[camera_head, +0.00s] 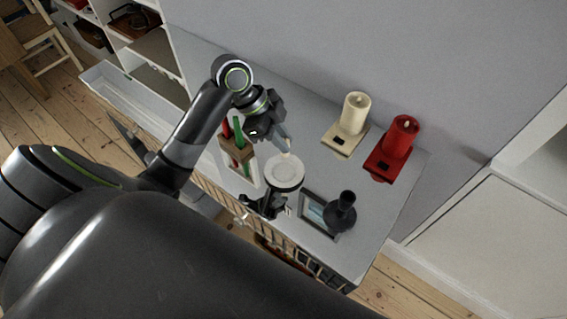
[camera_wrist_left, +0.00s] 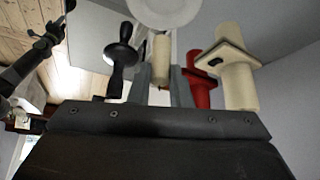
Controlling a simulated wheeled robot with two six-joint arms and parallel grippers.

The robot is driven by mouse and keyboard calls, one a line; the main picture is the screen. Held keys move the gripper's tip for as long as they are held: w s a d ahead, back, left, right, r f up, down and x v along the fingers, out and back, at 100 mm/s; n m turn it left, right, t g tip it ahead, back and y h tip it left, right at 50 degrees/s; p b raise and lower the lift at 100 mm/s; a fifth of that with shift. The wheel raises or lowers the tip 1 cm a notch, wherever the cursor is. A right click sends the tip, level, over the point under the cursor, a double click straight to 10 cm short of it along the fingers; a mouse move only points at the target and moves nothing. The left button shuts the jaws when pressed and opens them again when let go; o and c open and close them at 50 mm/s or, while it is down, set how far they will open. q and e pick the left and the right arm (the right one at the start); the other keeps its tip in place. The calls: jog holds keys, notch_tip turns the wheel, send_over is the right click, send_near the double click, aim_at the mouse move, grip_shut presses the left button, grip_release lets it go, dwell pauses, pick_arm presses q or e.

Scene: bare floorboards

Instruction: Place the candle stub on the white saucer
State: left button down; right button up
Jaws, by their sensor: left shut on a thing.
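The candle stub (camera_wrist_left: 161,58) is a short cream cylinder between the two fingers of my left gripper (camera_wrist_left: 161,84) in the left wrist view. In the head view my left gripper (camera_head: 284,139) is shut on the stub, mostly hidden by the fingers, at the far edge of the white saucer (camera_head: 285,172). I cannot tell whether stub and saucer touch. The round saucer also shows at the top of the left wrist view (camera_wrist_left: 166,9). A dark jointed arm end, seemingly my right gripper (camera_wrist_left: 46,40), shows at the left there; its jaws are unclear.
A cream candle (camera_head: 355,112) and a red candle (camera_head: 401,134) stand on square holders at the back. A black candlestick (camera_head: 342,212) stands by a picture frame (camera_head: 312,212). A wooden block (camera_head: 235,155) with red and green candles is left of the saucer. The grey top (camera_head: 385,215) is partly clear.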

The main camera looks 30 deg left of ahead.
pick_arm(q)
notch_tip(320, 180, down, 8)
dwell(0.4)
jog(key=shift+f, duration=0.1)
jog(key=c, duration=1.3)
grip_release()
jog(key=shift+c, duration=0.2)
jog(key=v, duration=1.2)
